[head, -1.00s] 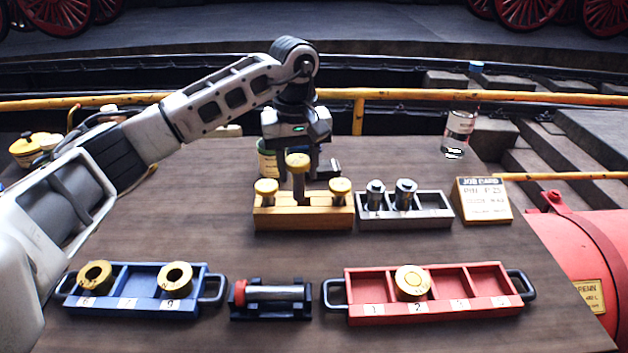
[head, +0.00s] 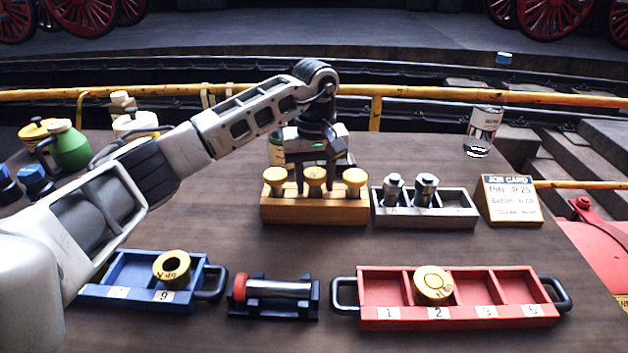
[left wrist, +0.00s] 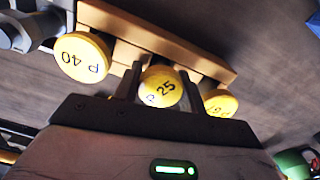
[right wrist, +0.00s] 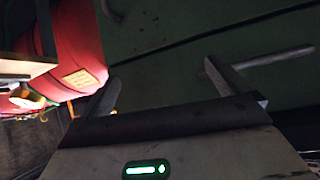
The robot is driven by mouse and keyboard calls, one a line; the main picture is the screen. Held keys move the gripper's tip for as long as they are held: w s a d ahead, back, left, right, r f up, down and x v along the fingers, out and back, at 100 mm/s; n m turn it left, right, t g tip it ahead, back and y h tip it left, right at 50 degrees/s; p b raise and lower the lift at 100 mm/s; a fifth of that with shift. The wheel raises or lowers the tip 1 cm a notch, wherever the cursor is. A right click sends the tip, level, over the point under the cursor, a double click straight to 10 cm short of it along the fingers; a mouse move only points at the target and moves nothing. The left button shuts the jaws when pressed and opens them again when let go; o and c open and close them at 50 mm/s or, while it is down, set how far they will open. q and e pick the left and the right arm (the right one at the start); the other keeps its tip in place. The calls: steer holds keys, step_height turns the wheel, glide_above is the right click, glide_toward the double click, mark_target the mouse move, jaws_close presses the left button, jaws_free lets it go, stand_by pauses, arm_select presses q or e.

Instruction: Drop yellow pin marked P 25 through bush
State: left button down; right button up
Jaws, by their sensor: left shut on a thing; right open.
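The yellow pin marked P 25 (head: 314,177) is the middle of three yellow-headed pins in a wooden block (head: 314,211). My left gripper (head: 313,187) is shut on it, and its head is about level with its neighbours. In the left wrist view the P 25 head (left wrist: 162,88) lies between the fingers, flanked by P 40 (left wrist: 80,57) and a partly hidden pin (left wrist: 220,103). One yellow bush (head: 171,268) sits in the blue tray (head: 125,263), another (head: 433,283) in the red tray (head: 380,290). My right gripper (right wrist: 162,82) is open and empty.
A grey rack (head: 457,205) with two metal plugs and the job card (head: 510,200) stand right of the block. A dark cradle (head: 272,313) holding a red-ended cylinder lies between the trays. A green bottle (head: 70,148) stands far left. Clear tabletop separates block and trays.

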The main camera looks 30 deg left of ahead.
arm_select(q)
steer(key=shift+f, duration=0.15)
steer(key=c, duration=0.8)
jaws_free()
steer(key=shift+c, duration=0.2)
step_height(320, 180, up, 12)
steer(key=shift+r+b, duration=0.2)
steer(key=shift+b, duration=0.25)
